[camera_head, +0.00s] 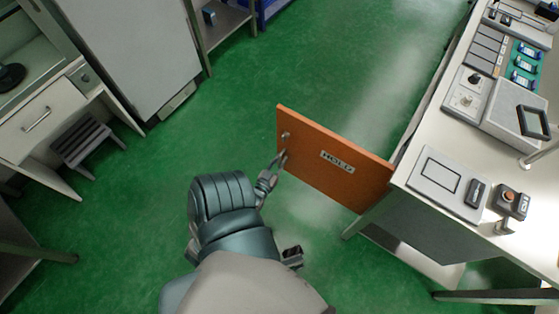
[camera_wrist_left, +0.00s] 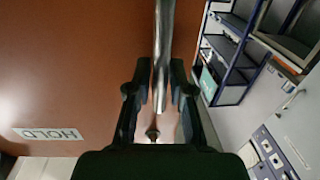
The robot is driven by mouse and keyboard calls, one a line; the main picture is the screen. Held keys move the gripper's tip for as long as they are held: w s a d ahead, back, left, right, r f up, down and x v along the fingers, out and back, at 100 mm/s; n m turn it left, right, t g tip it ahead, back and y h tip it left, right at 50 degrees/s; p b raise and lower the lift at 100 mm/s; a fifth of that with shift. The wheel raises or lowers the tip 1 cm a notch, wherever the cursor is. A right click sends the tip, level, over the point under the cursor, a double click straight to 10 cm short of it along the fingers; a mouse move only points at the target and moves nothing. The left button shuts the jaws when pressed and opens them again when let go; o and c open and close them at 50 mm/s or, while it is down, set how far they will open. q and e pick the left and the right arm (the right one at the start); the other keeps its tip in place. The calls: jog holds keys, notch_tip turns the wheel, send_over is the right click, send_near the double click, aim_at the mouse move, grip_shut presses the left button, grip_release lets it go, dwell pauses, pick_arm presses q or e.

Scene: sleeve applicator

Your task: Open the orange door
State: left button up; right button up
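The orange door (camera_head: 325,160) with a "HOLD" label stands swung out from the cabinet under the white bench, its right edge by the cabinet. Its metal handle (camera_head: 285,140) is near the free left edge. My left gripper (camera_head: 279,161) is at that handle. The far finger is partly hidden in the head view.
The white bench (camera_head: 425,140) with devices and a button box (camera_head: 510,200) stands on the right. A grey step stool (camera_head: 87,143) and desk are at the left, with shelving at the back. Green floor (camera_head: 220,125) is clear left of the door.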

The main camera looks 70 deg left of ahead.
pick_arm(q)
jog(key=shift+o, duration=0.5)
jog(key=shift+f, duration=0.1)
jog(key=shift+s+d, duration=0.1)
jog(key=v, duration=1.2)
